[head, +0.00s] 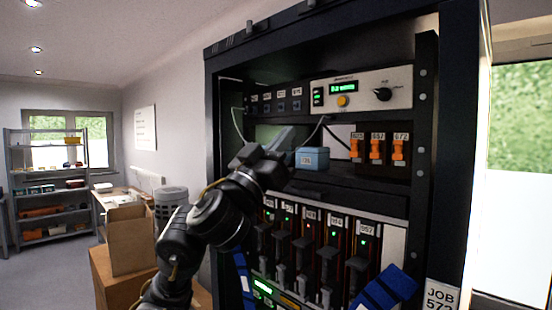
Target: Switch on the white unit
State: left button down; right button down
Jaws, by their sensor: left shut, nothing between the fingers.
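The white unit (362,90) is mounted in the upper right of the black rack. The display text is too small to read surely. My left gripper (281,148) is shut and empty, in front of the rack opening, below and left of the white unit and apart from it. My left forearm hides part of the rack's left side. My right gripper is not in view.
A blue box (312,158) sits on the rack shelf beside my left gripper. Orange switches (377,149) are to its right. Several modules with black handles (302,250) fill the lower rack. Cables hang in the opening. Cardboard boxes (128,240) stand at left.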

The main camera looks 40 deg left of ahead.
pick_arm(q)
jog(key=v, duration=0.2)
jog(key=shift+s+a+f, duration=0.1)
jog(key=shift+s+f, duration=0.1)
jog(key=shift+f, duration=0.15)
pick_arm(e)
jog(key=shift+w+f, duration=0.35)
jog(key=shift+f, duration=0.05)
pick_arm(q)
jog(key=shift+s, duration=0.1)
